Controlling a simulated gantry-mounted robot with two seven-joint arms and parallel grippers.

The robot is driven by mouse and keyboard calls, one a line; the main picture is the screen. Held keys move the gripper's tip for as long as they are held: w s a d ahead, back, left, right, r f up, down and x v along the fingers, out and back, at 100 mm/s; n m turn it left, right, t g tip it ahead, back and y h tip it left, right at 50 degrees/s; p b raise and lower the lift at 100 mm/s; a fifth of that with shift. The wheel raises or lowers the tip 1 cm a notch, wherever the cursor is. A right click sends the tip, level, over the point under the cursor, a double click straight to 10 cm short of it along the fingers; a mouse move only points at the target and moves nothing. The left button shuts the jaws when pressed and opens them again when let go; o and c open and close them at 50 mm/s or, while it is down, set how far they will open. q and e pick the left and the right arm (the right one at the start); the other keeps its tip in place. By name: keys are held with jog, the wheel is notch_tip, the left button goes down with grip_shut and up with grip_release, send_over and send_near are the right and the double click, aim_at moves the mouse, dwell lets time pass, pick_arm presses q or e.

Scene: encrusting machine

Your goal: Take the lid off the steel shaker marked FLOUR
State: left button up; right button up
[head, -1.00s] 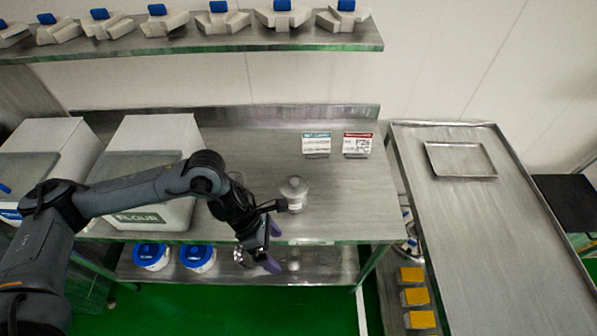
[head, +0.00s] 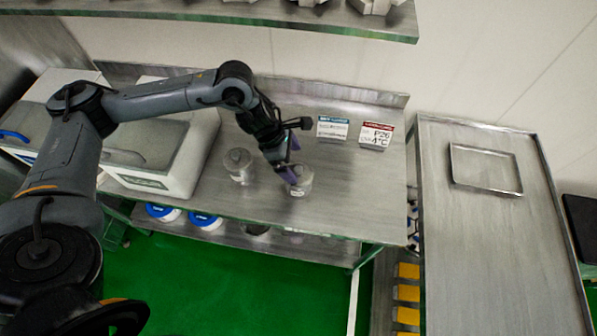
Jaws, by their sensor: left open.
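Two small steel shakers stand upright on the steel table (head: 345,205). The left shaker (head: 238,166) stands beside the white bin, with its lid on. The right shaker (head: 301,184) has its top partly hidden by my left gripper. Labels on both are too small to read, so I cannot tell which is marked FLOUR. My left gripper (head: 291,160) is open, its purple fingertips at the top of the right shaker. I cannot tell whether they touch its lid. My right gripper is not in view.
A large white bin (head: 170,186) stands left on the table. A shelf (head: 300,19) hangs above. A tray (head: 485,168) lies on the right-hand table (head: 480,250). The table right of the shakers is clear.

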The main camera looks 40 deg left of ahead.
aim_at(298, 169)
pick_arm(q)
jog(key=shift+x, duration=2.6)
jog(key=shift+s, duration=0.1)
jog(key=shift+c, duration=0.3)
jog(key=c, duration=0.6)
jog(key=shift+c, duration=0.2)
jog(key=shift+r, duration=0.15)
